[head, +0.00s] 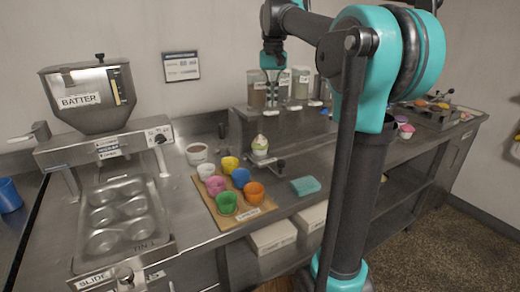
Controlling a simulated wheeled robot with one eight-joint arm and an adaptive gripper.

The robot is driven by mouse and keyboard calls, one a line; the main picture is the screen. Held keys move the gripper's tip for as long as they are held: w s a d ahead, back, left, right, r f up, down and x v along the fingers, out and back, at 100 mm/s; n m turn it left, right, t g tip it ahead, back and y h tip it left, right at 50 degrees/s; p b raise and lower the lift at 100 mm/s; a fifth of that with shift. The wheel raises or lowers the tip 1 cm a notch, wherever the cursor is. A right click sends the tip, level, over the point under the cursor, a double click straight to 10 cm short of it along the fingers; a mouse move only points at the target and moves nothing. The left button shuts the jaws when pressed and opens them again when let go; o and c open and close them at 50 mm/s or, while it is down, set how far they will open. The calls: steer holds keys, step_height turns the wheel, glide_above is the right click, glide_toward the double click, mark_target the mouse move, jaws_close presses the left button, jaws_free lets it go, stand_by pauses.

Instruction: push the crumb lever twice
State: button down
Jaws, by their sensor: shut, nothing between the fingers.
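A row of clear dispensers stands on the raised steel shelf at the back. The left dispenser (256,90) holds something brown, and another dispenser (301,84) holds something pale. Their labels are too small to read surely, so I cannot tell which one is crumb. The crumb lever is not clearly made out. My gripper (271,92) is shut and empty, pointing down in front of the dispensers; whether it touches a lever cannot be told. A cup with a pale top (260,145) stands on a small stand below the left dispenser.
Several coloured cups stand on a wooden board (204,198). A white tub (196,154) stands behind it, and a teal sponge (306,186) lies to the right. The batter machine (88,95) and muffin tin (118,215) are at the left. My arm hides part of the right counter.

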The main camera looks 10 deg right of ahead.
steer(key=shift+r, duration=0.1)
stand_by(0.4)
step_height(320, 180, up, 6)
steer(key=shift+f, duration=0.1)
stand_by(0.5)
